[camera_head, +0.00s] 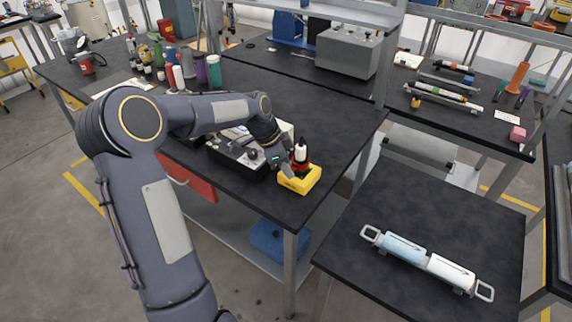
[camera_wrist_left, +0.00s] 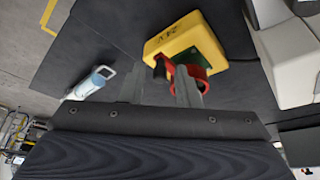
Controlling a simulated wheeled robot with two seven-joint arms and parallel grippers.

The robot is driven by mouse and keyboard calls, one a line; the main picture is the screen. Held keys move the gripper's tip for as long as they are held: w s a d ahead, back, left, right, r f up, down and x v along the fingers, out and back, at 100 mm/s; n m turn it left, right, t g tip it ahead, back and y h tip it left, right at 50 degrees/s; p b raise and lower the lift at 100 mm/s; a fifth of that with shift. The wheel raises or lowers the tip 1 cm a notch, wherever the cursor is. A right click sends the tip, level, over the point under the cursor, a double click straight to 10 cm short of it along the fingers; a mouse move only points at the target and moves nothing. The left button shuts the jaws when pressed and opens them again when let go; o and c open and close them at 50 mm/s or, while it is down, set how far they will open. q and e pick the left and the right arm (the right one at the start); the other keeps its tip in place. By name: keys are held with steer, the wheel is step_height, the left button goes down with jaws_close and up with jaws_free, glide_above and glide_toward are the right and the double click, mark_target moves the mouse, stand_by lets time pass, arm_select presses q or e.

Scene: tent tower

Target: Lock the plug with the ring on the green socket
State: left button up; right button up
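A yellow box (camera_head: 301,182) stands near the front right corner of the dark workbench. It also shows in the left wrist view (camera_wrist_left: 172,38), with a green socket (camera_wrist_left: 209,50) on its face. A red ring (camera_wrist_left: 201,84) sits at the socket, and a red arm with a dark end (camera_wrist_left: 161,67) reaches out from it. In the head view a red part (camera_head: 301,164) with a white and black top stands at the box. My left gripper (camera_wrist_left: 160,88) is open, with a gap between its fingers. One finger overlaps the ring; contact is unclear. The plug's seating is hidden.
A black-and-grey device (camera_head: 238,157) stands left of the box, close to my left arm. A lower table (camera_head: 372,268) at the right holds a light blue and white cylinder with end handles (camera_head: 427,262). The bench behind the box is mostly clear.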

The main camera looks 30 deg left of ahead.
arm_select(q)
jaws_close()
steer(key=w+d+n+y+b, duration=0.5)
steer(key=d+n+y+b, duration=0.1)
steer(key=n, duration=1.2)
steer(key=shift+w+d+t+b, duration=0.3)
steer(key=shift+d+b, duration=0.25)
steer(key=shift+d, duration=0.2)
